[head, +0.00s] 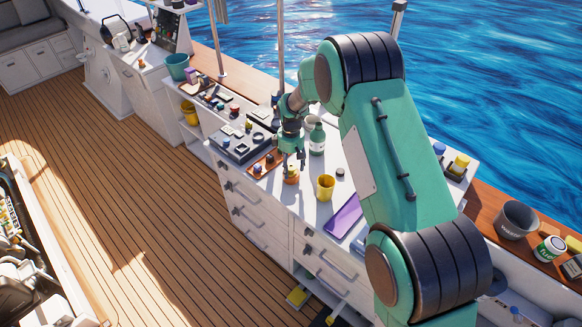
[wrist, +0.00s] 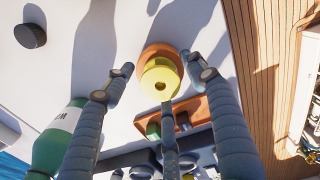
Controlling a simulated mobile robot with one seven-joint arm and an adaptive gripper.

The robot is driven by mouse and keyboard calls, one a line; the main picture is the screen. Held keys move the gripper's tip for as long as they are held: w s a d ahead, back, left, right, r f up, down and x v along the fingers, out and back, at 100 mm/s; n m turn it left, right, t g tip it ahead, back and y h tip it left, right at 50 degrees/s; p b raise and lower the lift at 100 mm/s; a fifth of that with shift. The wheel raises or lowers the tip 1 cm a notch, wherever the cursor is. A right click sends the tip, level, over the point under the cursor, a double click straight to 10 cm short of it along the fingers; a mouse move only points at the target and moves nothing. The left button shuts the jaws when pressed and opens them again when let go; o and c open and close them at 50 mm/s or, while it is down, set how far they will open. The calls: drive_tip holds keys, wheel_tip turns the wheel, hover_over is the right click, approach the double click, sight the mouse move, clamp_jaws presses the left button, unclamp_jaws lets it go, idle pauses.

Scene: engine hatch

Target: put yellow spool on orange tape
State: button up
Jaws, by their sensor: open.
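The yellow spool (wrist: 158,92) is in the middle of the wrist view. It overlaps the orange tape (wrist: 160,50), whose rim shows past the spool's far side. In the head view the orange tape (head: 291,180) is on the white counter below my gripper (head: 291,160), with the small spool partly hidden by the fingers. The spool looks to be on top of the tape, a little off centre in the wrist view. My gripper (wrist: 158,76) is open, its fingers spread around the spool with visible gaps.
A green bottle (head: 317,140) stands close behind my gripper. A brown tray (head: 256,172) with small items lies to the left. A dark round cap (wrist: 30,35) sits on open counter.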

sight(291, 166)
drive_tip(key=shift+r, duration=0.15)
wheel_tip(291, 166, up, 12)
drive_tip(key=shift+p, duration=0.35)
idle(0.3)
drive_tip(key=shift+r, duration=0.1)
idle(0.7)
